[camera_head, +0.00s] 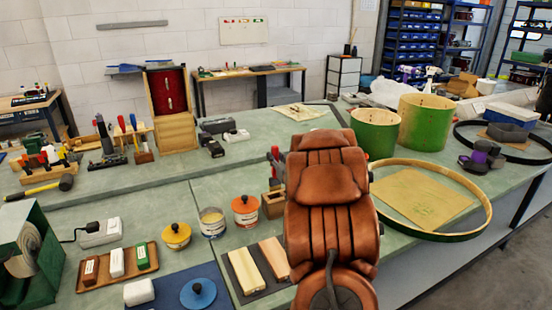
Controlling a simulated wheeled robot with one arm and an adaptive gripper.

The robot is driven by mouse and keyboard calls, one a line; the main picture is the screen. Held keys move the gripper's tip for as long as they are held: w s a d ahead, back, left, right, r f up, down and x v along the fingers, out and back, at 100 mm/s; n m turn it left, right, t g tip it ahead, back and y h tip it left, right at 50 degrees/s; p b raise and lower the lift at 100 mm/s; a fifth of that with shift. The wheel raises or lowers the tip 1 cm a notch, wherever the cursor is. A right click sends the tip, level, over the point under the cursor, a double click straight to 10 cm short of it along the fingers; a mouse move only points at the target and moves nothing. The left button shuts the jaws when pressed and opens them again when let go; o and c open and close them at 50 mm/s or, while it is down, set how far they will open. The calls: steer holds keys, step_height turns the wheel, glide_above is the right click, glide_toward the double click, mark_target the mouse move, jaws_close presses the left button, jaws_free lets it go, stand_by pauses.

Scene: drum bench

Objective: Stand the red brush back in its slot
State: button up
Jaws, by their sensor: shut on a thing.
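A small wooden block with a dark opening in its top (272,204) stands on the green bench, just left of my brown arm. A narrow red and dark thing (275,165) shows upright above and behind this block, close against the arm's left edge. It may be the red brush, but it is too small and partly covered to be sure. I cannot tell whether it stands in the block or is held above it. My gripper is hidden behind my arm, which fills the middle of the view.
Tins (245,210) and two wooden bars (272,259) lie left of my arm. A tray (88,285) of small blocks is at front left. A tool rack (143,132) stands farther back. Green drum shells (425,122) and a large hoop (487,215) are at right.

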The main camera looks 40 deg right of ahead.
mark_target(276, 181)
steer(key=shift+f, duration=0.35)
steer(key=shift+f+b, duration=1.25)
steer(key=shift+f, duration=0.5)
steer(key=shift+f+b, duration=0.6)
steer(key=shift+f, duration=0.45)
steer(key=shift+f+b, duration=0.6)
steer(key=shift+f, duration=0.8)
steer(key=o, duration=0.9)
steer(key=shift+c, duration=0.2)
steer(key=shift+s, duration=0.1)
